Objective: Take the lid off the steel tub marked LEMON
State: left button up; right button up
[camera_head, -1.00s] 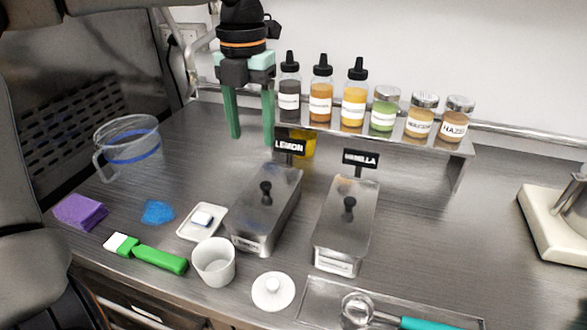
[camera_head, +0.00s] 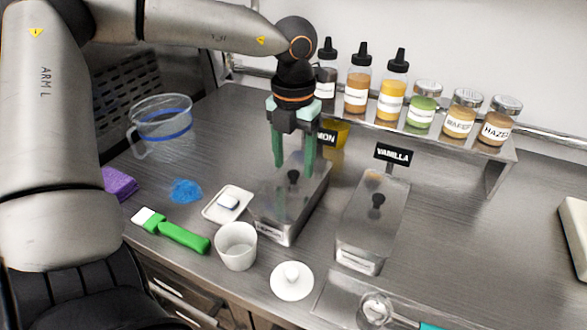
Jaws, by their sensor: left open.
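The steel tub marked LEMON (camera_head: 277,229) stands on the counter with its steel lid on. A black knob (camera_head: 293,177) rises from the middle of the lid. Its black sign is partly covered by my left gripper, so only "MON" shows. My left gripper (camera_head: 293,168) points down over the lid, open, with its green fingers to the left and right of the knob. I cannot tell whether the fingers touch the lid. The steel tub marked VANILLA (camera_head: 354,245) stands to the right with its own knobbed lid on. My right gripper is not in view.
A shelf (camera_head: 470,145) with sauce bottles and jars stands behind the tubs. A white cup (camera_head: 237,247), a round white lid (camera_head: 292,281), a small white dish (camera_head: 217,211) and a green-handled brush (camera_head: 182,236) lie near.

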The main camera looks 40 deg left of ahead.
pick_arm(q)
jog(key=shift+f, duration=0.95)
jog(key=shift+c, duration=0.2)
grip_shut()
